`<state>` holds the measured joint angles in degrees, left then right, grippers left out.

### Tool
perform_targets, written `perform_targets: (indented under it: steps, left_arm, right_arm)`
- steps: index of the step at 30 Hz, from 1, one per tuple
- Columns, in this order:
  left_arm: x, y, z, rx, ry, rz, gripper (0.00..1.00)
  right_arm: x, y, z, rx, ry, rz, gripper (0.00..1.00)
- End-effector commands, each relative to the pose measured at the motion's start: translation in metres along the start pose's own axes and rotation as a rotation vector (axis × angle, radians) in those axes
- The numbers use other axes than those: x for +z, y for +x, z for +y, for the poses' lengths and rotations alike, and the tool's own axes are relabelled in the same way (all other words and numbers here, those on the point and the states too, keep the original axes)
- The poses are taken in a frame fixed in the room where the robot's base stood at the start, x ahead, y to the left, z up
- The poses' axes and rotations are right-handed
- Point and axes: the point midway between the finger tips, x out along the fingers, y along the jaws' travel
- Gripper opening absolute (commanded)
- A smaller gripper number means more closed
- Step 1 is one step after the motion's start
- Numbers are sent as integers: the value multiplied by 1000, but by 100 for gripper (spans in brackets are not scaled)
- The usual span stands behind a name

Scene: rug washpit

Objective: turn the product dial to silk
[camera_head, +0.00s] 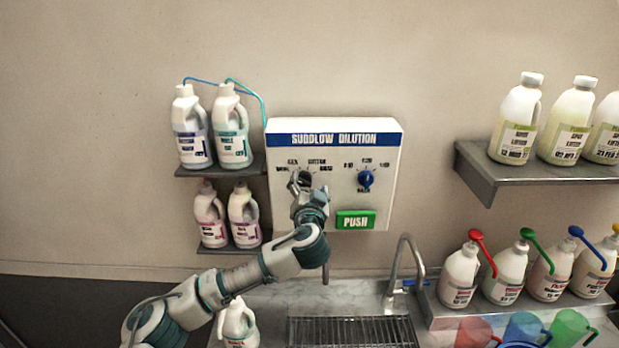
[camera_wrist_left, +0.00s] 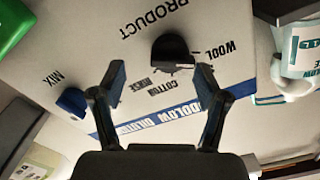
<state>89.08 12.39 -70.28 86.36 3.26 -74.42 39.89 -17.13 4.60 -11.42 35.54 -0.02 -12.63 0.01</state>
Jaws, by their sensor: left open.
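The white dispenser panel (camera_head: 290,210) with a blue title strip hangs on the wall. In the left wrist view its black product dial (camera_wrist_left: 172,48) shows upside down under the word PRODUCT, with WOOL and COTTON printed near it. I cannot tell which label the dial points at, and the other labels are hard to read. My left gripper (camera_head: 303,184) is in front of this dial and hides most of it in the head view. In the left wrist view the gripper (camera_wrist_left: 161,75) is open, its fingers apart and empty, with the dial just beyond the fingertips. My right gripper is not in view.
A blue mix dial (camera_head: 366,180) and a green PUSH button (camera_head: 355,220) are right of my gripper. Bottles (camera_head: 232,138) stand on small shelves at the left, and more bottles (camera_head: 515,125) at the right. A tap (camera_head: 400,262) rises below the panel.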

Motion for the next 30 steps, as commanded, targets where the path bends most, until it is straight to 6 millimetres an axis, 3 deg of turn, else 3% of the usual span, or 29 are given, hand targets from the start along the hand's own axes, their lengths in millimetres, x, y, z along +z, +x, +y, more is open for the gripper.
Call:
perform_targets:
  steps: [4, 12, 14, 20, 30]
  left_arm:
    - [3, 12, -4, 1, -2, -2, 73]
    - [2, 14, 0, 2, 0, -1, 73]
    - [1, 13, 2, 2, 1, -1, 63]
    - [-1, 13, 2, -1, 2, 0, 13]
    - [-3, 12, 1, 3, 0, 8, 13]
  right_arm:
    - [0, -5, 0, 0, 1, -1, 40]
    - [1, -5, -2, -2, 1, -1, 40]
    - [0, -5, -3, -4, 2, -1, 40]
    - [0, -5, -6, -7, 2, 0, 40]
    - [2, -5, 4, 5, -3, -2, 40]
